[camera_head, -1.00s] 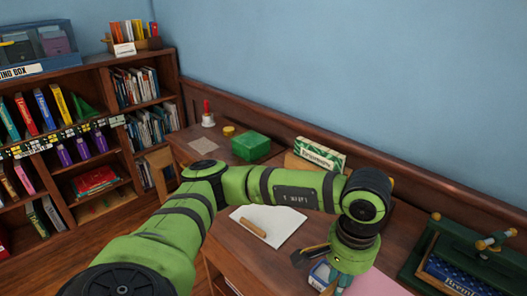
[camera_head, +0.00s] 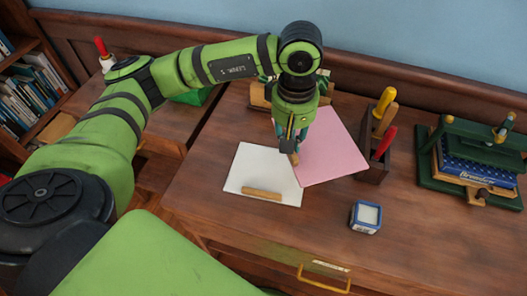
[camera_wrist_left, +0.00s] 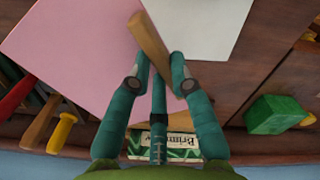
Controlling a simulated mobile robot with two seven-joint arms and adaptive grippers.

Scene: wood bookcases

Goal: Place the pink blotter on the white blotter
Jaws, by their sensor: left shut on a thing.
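The pink blotter (camera_head: 331,150) is a flat pink sheet beside the right edge of the white blotter. The white blotter (camera_head: 262,166) lies on the desk with a wooden handle along its front edge. My left gripper (camera_head: 291,153) is shut on the pink blotter's wooden handle, at the sheet's left edge. In the left wrist view my left gripper (camera_wrist_left: 160,78) has the handle between its fingers, with the pink blotter (camera_wrist_left: 75,45) to the left and the white blotter (camera_wrist_left: 195,25) to the right. The sheets meet or overlap slightly; I cannot tell their height gap. My right gripper is not in view.
A tool holder (camera_head: 373,160) with several coloured handles stands right of the pink blotter. A small blue and white box (camera_head: 365,217) sits in front. A green press (camera_head: 470,160) stands far right.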

